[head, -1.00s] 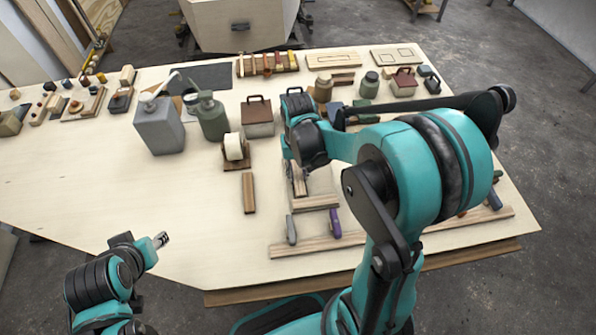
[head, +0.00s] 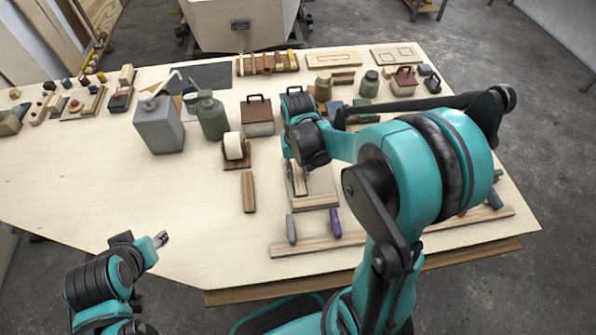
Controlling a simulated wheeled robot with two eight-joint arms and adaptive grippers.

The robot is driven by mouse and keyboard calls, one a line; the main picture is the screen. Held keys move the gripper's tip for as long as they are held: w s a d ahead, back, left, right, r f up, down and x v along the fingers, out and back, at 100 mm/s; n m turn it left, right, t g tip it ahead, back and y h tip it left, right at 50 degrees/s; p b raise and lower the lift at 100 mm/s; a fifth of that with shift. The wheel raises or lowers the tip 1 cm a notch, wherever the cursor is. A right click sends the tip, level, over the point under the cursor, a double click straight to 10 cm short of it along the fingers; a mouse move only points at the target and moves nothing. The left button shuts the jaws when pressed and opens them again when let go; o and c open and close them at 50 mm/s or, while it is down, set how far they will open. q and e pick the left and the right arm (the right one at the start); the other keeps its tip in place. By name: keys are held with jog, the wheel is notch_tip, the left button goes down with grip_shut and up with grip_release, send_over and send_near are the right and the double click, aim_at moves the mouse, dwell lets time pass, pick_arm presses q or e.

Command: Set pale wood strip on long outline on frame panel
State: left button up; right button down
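A pale wood strip (head: 299,181) shows just below my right gripper (head: 292,170), over a small panel with a wooden lower edge (head: 314,203), which I take for the frame panel. The strip's upper end is close to the fingers. The fingers are small and partly hidden by my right wrist, so I cannot tell whether they grip the strip. My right arm covers the panel's right part; no long outline is readable on it.
A brown wood strip (head: 248,192) lies left of the panel. A long rail (head: 300,246) with a grey clamp (head: 291,229) and a purple clamp (head: 335,223) runs in front. The table's left middle is clear.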

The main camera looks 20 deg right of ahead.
jog(key=c, duration=1.2)
grip_release()
notch_tip(320, 180, up, 12)
jog(key=shift+s+a+f+n+t+b, duration=0.2)
jog(key=shift+s+a+f+n+t, duration=0.35)
jog(key=shift+s+t, duration=0.85)
jog(key=shift+s+a+f+n+t+b, duration=0.2)
jog(key=shift+s+a+n+t, duration=0.3)
jog(key=shift+s+a+t, duration=0.95)
jog(key=shift+s+a+f+n+t+b, duration=0.35)
jog(key=shift+s+n+t, duration=0.3)
jog(key=shift+s, duration=1.35)
